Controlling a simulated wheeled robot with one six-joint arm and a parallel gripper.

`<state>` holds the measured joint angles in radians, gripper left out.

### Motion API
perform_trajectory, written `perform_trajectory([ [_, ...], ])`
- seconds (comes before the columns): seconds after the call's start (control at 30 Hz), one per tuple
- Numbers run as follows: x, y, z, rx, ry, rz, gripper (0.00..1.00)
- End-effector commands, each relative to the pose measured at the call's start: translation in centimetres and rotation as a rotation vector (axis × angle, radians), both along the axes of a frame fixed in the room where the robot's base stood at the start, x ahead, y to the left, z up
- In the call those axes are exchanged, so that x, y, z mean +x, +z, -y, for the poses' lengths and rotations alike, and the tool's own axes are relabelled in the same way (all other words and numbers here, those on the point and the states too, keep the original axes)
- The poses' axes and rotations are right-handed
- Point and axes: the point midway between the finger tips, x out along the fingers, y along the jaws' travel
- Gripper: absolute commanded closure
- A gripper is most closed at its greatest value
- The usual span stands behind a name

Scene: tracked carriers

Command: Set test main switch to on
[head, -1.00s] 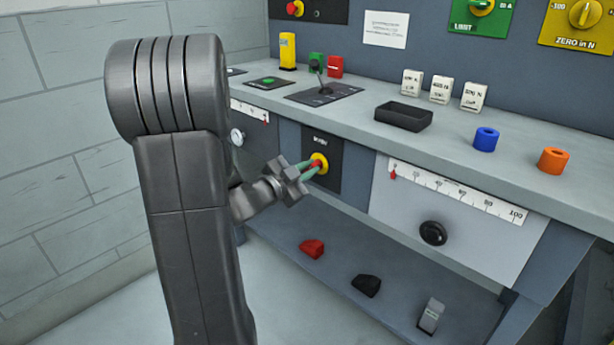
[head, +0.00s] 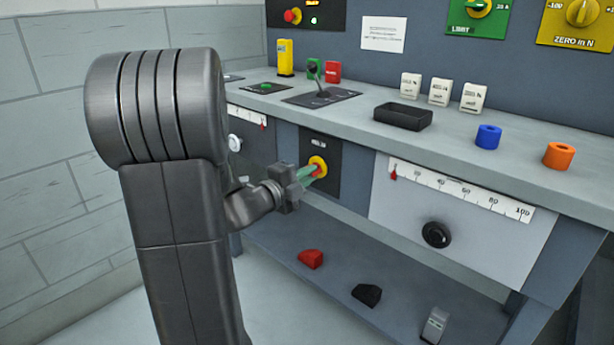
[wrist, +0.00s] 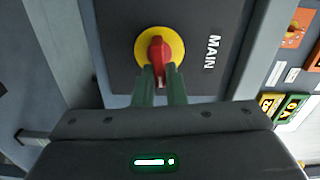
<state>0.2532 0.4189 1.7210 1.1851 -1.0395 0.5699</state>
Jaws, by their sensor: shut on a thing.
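The main switch is a red handle on a round yellow plate (head: 318,162), set on a dark panel (head: 332,180) in the front of the bench. In the wrist view the red handle (wrist: 157,58) stands in line with my fingers, in front of the yellow disc (wrist: 178,45), and the panel reads "MAIN" sideways. My gripper (head: 312,171) is at the switch, its green fingers shut on the red handle. In the wrist view my gripper's fingertips (wrist: 158,75) sit on both sides of the handle's lower end.
Above, the bench top (head: 345,128) holds a black tray (head: 403,117), a blue ring (head: 487,137) and an orange ring (head: 558,155). A black knob (head: 436,234) is on the panel to the right. Red, black and grey pieces lie on the lower shelf (head: 335,285).

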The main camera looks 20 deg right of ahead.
Motion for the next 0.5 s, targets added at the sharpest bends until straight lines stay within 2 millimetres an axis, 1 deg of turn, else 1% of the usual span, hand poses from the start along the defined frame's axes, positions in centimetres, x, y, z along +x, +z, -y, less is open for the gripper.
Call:
perform_trajectory([
  [0.2, -0.04, -0.21, -0.02, 0.031, 0.000, 0.069, 1.00],
  [0.5, -0.05, -0.25, -0.02, 0.042, 0.000, 0.097, 1.00],
])
